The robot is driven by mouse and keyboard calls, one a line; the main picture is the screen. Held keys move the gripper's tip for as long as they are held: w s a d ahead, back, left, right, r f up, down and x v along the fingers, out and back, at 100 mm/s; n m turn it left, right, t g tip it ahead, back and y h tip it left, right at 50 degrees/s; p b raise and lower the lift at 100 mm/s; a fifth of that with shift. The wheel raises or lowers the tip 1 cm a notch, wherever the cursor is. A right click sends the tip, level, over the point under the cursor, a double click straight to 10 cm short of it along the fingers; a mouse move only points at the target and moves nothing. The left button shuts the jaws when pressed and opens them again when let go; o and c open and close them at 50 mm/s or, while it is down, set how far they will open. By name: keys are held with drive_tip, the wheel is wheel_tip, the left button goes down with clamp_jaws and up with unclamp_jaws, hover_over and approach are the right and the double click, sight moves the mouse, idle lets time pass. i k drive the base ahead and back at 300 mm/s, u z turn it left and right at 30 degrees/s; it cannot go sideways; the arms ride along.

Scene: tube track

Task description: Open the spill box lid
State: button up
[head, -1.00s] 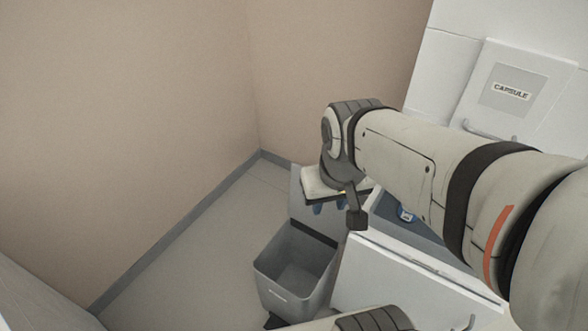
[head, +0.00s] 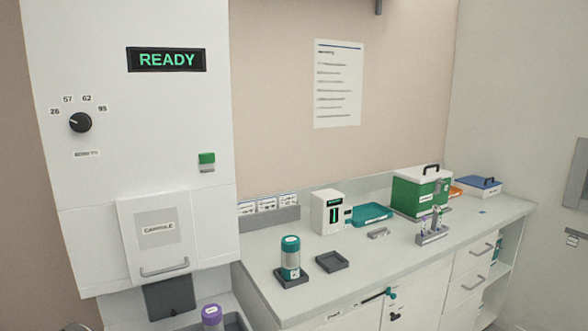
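Two lidded boxes stand at the far right end of the counter in the head view. One is a green box (head: 409,198) with a white lid (head: 421,174) and a dark handle on top; its lid looks shut. The other is a low white box with a blue lid (head: 479,182) and a dark handle, also looking shut. No readable label shows which one is the spill box. My gripper is not in view.
The grey counter (head: 380,268) holds a teal-capped tube (head: 290,258), an empty dark tray (head: 331,261), a white device (head: 330,212), a teal tray (head: 371,214) and a small stand (head: 431,235). A white machine (head: 130,120) reading READY stands at left, a purple-capped tube (head: 212,315) below it.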

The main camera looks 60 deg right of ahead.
sight(474, 181)
drive_tip(key=z, duration=0.65)
drive_tip(key=k, duration=1)
drive_tip(key=z, duration=1.5)
drive_tip(key=i, duration=0.5)
drive_tip(key=z, duration=0.8)
drive_tip(key=i, duration=1.65)
drive_tip(key=z, duration=1.8)
drive_tip(key=i, duration=2.1)
drive_tip(key=z, duration=0.05)
